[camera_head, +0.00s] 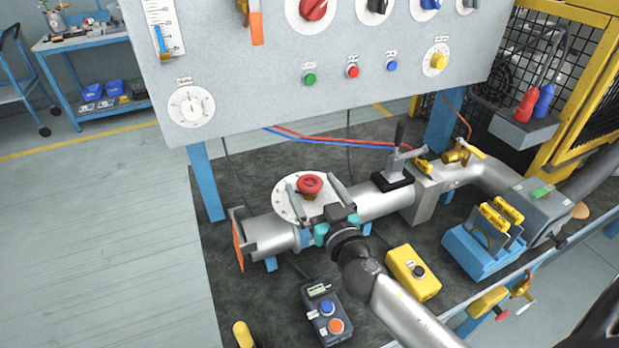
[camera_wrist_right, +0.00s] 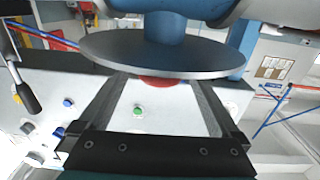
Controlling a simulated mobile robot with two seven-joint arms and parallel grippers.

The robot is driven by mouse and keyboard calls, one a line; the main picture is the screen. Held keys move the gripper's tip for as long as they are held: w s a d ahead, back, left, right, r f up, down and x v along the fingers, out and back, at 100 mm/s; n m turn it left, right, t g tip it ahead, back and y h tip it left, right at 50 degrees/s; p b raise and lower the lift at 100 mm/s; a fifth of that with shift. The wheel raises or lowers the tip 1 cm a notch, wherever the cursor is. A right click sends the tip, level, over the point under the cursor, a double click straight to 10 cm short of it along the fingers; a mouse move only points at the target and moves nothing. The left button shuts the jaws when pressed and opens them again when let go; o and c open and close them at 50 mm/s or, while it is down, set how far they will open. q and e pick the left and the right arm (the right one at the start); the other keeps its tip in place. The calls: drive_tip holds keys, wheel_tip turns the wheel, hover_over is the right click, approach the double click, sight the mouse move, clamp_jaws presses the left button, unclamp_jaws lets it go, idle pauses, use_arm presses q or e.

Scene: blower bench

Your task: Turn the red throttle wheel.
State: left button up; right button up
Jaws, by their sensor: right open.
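The red throttle wheel (camera_head: 309,184) sits above a round pale dial plate (camera_head: 286,208) on the grey pipe. My right gripper (camera_head: 312,188) reaches over the plate, its two dark fingers spread on either side of the wheel. In the right wrist view the picture is upside down. The wheel (camera_wrist_right: 160,84) shows as a thin red strip between the open fingertips, mostly hidden by the plate (camera_wrist_right: 165,60). I cannot tell whether a finger touches the wheel. My left gripper is not in view.
The control panel (camera_head: 240,90) with knobs and buttons rises behind the pipe. A black lever clamp (camera_head: 394,170) stands on the pipe to the right. A yellow box (camera_head: 412,272) and a button box (camera_head: 326,310) lie in front. The mat left of the button box is fairly clear.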

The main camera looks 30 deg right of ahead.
drive_tip(key=shift+w, duration=0.85)
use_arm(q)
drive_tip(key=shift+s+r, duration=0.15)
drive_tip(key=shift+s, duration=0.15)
use_arm(e)
drive_tip(key=shift+w+d, duration=0.1)
drive_tip(key=shift+w, duration=0.2)
drive_tip(key=c, duration=1.4)
drive_tip(key=shift+n+y, duration=0.3)
drive_tip(key=shift+y, duration=0.1)
